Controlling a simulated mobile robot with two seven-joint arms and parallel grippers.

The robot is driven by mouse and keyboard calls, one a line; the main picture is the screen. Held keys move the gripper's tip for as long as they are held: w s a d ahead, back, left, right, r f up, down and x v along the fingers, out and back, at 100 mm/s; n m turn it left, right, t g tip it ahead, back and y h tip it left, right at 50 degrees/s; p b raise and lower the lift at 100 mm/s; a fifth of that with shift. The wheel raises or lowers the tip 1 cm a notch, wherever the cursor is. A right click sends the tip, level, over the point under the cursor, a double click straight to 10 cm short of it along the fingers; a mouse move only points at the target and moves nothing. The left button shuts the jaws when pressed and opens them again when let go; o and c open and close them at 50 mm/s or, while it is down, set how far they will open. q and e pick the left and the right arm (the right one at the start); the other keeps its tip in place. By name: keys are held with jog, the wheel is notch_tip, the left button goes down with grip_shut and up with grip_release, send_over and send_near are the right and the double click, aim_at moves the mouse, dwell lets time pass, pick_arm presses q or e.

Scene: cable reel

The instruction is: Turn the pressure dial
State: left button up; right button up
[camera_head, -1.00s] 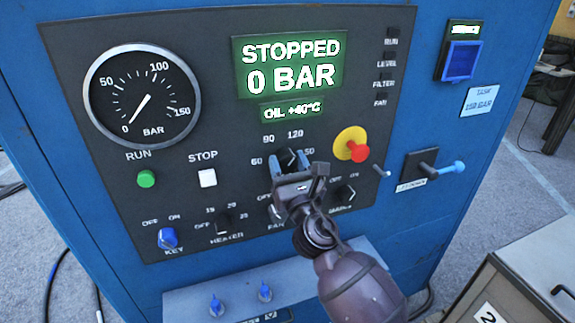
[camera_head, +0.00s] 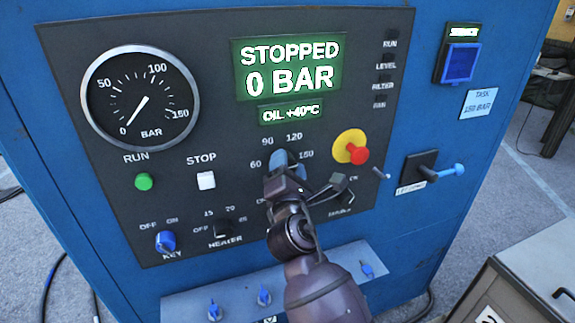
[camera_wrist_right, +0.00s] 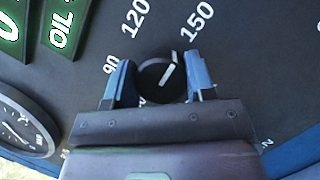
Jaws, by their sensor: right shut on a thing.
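The pressure dial (camera_wrist_right: 158,78) is a round black knob with a white pointer line. In the right wrist view it sits between the two blue fingers of my right gripper (camera_wrist_right: 161,82), which is shut on it. The pointer line is aimed roughly toward the 150 mark. In the head view my right gripper (camera_head: 284,163) covers most of the dial, below the marks 60, 90, 120 and 150. The display (camera_head: 289,66) reads STOPPED, 0 BAR, and the gauge (camera_head: 141,98) needle is at 0. My left gripper is not in view.
A red stop button on yellow (camera_head: 351,147) is right of my gripper. The lower knobs include KEY (camera_head: 166,241) and HEATER (camera_head: 222,228). A label (camera_head: 478,103) reads TASK 150 BAR. A pale cabinet (camera_head: 535,268) stands at lower right.

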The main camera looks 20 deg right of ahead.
jog(key=shift+m, duration=0.7)
jog(key=o, duration=0.9)
jog(key=shift+s+f, duration=0.1)
